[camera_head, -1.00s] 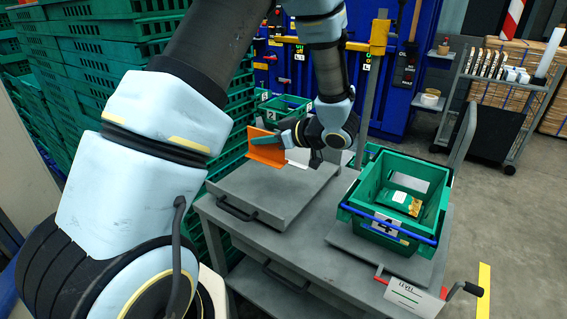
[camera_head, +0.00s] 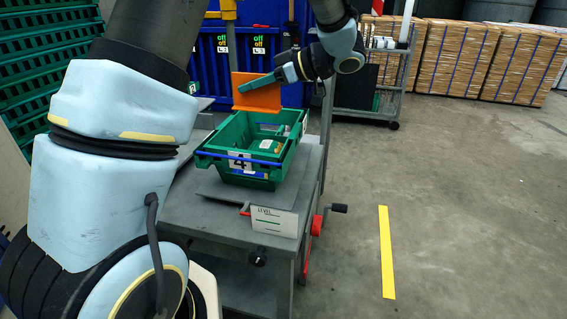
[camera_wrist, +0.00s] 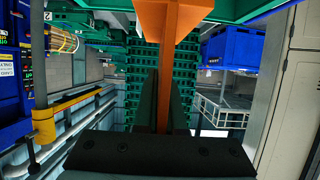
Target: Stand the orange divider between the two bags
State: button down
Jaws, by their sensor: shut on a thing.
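The orange divider (camera_head: 257,92) is upright in my gripper (camera_head: 262,82), which is shut on it. The divider is above the far part of the green crate (camera_head: 222,137) marked 4, and its lower edge looks near the rim height. In the wrist view the divider (camera_wrist: 168,60) stands edge-on between the dark fingers of my gripper (camera_wrist: 165,105). Inside the crate I see a pale-labelled bag (camera_head: 267,144) and a small tan bag (camera_head: 280,147) beside it. The crate's near wall hides their lower parts.
The crate stands on a grey cart (camera_head: 190,207) with a LEVEL card (camera_head: 272,221) and a crank handle (camera_head: 338,208) at its near right. A grey shelf rack (camera_head: 385,75) stands behind.

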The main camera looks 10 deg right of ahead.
aim_at(256, 107)
jog(key=f, duration=0.2)
jog(key=f+p, duration=0.1)
jog(key=f, duration=0.2)
jog(key=shift+s+d+f, duration=0.1)
jog(key=shift+d+f, duration=0.1)
jog(key=shift+f, duration=2.15)
jog(key=shift+f, duration=0.6)
jog(key=c, duration=1)
grip_release()
